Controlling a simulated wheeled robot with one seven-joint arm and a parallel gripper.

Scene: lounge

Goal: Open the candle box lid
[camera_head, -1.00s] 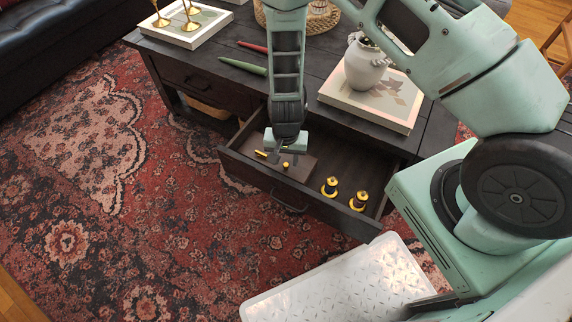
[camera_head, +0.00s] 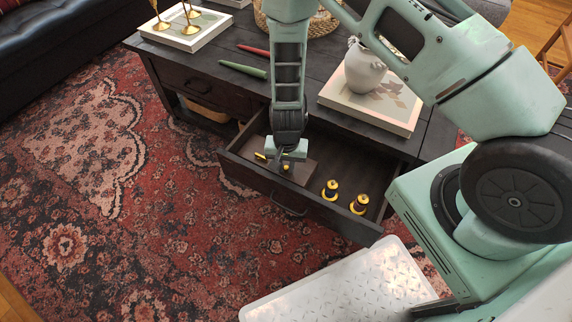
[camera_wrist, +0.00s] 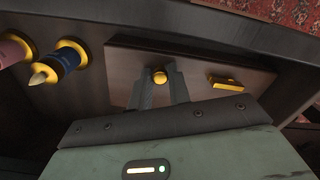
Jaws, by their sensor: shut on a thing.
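The candle box (camera_head: 304,175) is a flat brown box lying in the open drawer (camera_head: 345,212) of the dark table. Its lid (camera_wrist: 128,62) has a round gold knob (camera_wrist: 159,76), and a gold bar-shaped piece (camera_wrist: 225,83) sits to the right in the wrist view. The lid looks flat and closed. My gripper (camera_head: 284,162) reaches down into the drawer over the box. In the wrist view its two fingers (camera_wrist: 160,88) are shut on the gold knob, partly covering it. My gripper's body hides the box's near part there.
Two candles with yellow rings (camera_head: 330,190) (camera_head: 358,203) stand in the drawer, right of the box. The tabletop above holds a white vase (camera_head: 365,68) on a large book (camera_head: 375,103), a green candle (camera_head: 242,68) and a red one (camera_head: 252,49). Patterned rug surrounds the table.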

